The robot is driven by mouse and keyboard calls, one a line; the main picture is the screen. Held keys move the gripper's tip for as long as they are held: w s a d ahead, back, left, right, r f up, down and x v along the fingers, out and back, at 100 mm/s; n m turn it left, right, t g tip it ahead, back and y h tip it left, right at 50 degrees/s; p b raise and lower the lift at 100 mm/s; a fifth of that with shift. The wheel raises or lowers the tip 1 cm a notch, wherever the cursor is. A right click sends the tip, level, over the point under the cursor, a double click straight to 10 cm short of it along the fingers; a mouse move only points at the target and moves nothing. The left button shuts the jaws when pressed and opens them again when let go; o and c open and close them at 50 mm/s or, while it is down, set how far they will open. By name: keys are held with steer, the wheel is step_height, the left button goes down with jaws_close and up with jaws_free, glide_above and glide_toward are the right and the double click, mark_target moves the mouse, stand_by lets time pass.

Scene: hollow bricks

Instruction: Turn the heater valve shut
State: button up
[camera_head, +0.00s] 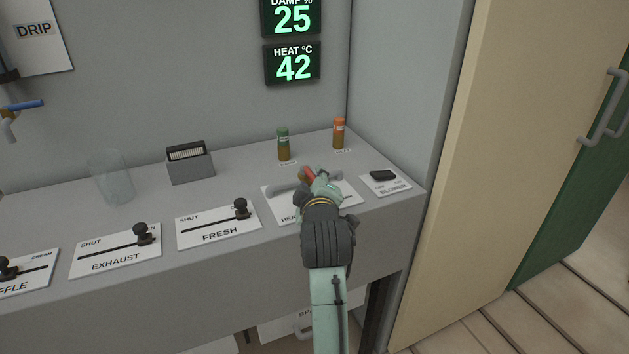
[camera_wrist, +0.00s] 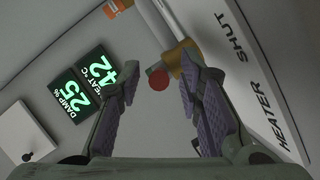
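The heater valve has a red handle (camera_head: 307,174) and a grey pipe (camera_head: 283,188). It sits on the white HEATER plate (camera_head: 350,194) on the counter, and my gripper hides part of it. My gripper (camera_head: 318,180) is over the valve, pointing away from me. In the wrist view my gripper (camera_wrist: 160,66) is open, with purple-padded fingers to either side. The round red end of the handle (camera_wrist: 157,79) shows between the fingers, apart from both pads. The brass valve body (camera_wrist: 181,54) is behind it, nearer the right finger. The SHUT mark (camera_wrist: 230,37) is to the right.
The FRESH slider (camera_head: 241,208) and EXHAUST slider (camera_head: 141,233) are left of the valve. The BLOWER switch (camera_head: 383,175) is right. A green-capped vial (camera_head: 284,144) and an orange-capped vial (camera_head: 339,133) stand behind. The heat display (camera_head: 292,64) reads 42.

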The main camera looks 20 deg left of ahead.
steer(key=v, duration=0.6)
steer(key=shift+s+d, duration=0.1)
steer(key=shift+s, duration=0.25)
